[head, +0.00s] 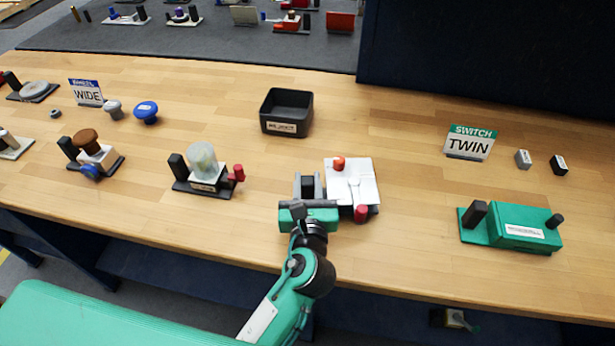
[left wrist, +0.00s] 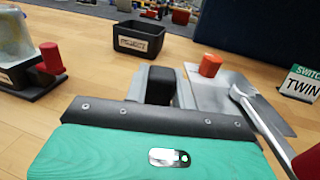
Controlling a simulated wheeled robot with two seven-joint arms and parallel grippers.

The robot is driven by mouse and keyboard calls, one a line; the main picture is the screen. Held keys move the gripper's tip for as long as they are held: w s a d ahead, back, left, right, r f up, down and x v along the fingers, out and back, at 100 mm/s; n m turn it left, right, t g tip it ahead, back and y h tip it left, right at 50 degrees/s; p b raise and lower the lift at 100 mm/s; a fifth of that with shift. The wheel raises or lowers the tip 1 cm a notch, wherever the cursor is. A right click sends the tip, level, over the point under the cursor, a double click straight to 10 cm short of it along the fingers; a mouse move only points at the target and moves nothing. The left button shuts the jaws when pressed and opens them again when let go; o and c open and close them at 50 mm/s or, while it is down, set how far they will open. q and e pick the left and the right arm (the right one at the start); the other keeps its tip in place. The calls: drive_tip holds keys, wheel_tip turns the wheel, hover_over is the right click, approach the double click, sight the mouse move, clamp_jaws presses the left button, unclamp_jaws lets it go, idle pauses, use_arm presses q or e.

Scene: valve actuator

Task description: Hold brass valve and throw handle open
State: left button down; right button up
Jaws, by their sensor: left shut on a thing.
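The post's base is hidden. My right gripper is not in view.
A black open bin (head: 287,112) stands behind. A unit with a cloudy dome (head: 203,162) and red knob is to the left. A green twin switch unit (head: 525,226) and a TWIN sign (head: 470,143) are to the right. Bare wood lies between.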

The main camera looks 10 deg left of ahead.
use_arm(q)
drive_tip(key=shift+f, duration=0.25)
drive_tip(key=shift+f, duration=0.5)
idle(1.0)
